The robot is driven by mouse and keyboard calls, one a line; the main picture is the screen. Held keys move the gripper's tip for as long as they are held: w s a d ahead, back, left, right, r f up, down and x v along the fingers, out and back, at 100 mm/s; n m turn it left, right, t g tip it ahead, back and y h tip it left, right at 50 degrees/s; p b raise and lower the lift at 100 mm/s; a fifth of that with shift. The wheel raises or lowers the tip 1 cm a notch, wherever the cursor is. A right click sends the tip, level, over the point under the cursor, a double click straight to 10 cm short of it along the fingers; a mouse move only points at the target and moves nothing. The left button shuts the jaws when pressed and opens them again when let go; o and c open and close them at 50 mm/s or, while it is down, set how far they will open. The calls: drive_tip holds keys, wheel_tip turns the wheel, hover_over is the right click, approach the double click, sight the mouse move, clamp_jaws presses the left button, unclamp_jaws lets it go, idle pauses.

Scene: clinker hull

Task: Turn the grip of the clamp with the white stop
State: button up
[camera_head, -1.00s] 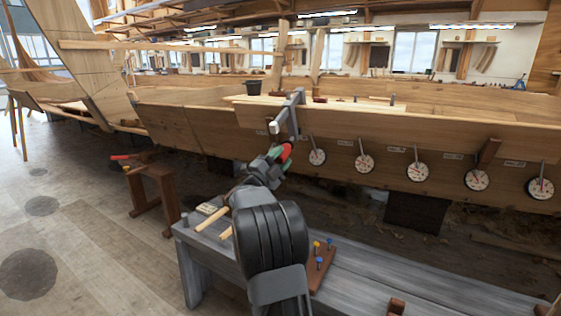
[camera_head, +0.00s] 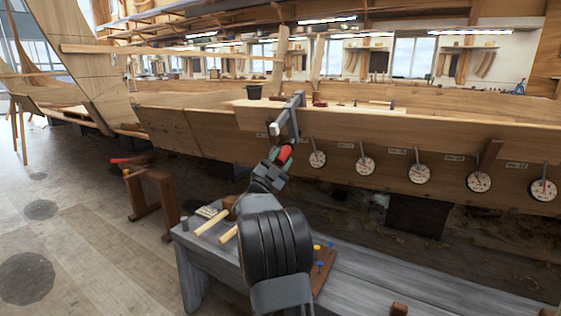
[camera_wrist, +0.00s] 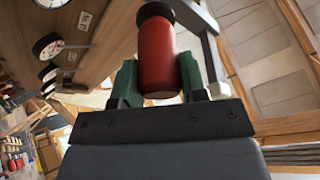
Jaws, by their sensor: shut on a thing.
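The clamp (camera_head: 291,113) is a grey metal bar clamp hooked over the edge of the hull's upper plank. Its white stop (camera_head: 274,128) shows at the bar's lower left end. Its red grip (camera_head: 285,153) hangs below. My gripper (camera_head: 280,157) reaches it from below and is shut on the grip. In the wrist view the red grip (camera_wrist: 158,50) stands between my gripper's green fingers (camera_wrist: 159,75), one on each side. A dark collar tops the grip, and the grey clamp bar (camera_wrist: 207,45) passes behind at the right.
Several round dials (camera_head: 365,166) hang along the hull (camera_head: 450,140) to the right of the clamp. A grey bench (camera_head: 390,275) with wooden pieces and a peg block (camera_head: 322,270) lies below my arm. A brown trestle (camera_head: 150,190) stands at the left on open floor.

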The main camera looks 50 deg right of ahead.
drive_tip(key=o, duration=0.9)
drive_tip(key=p+v, duration=0.1)
drive_tip(key=v, duration=1.2)
drive_tip(key=shift+a+f+p, duration=0.2)
drive_tip(key=shift+a+p, duration=0.1)
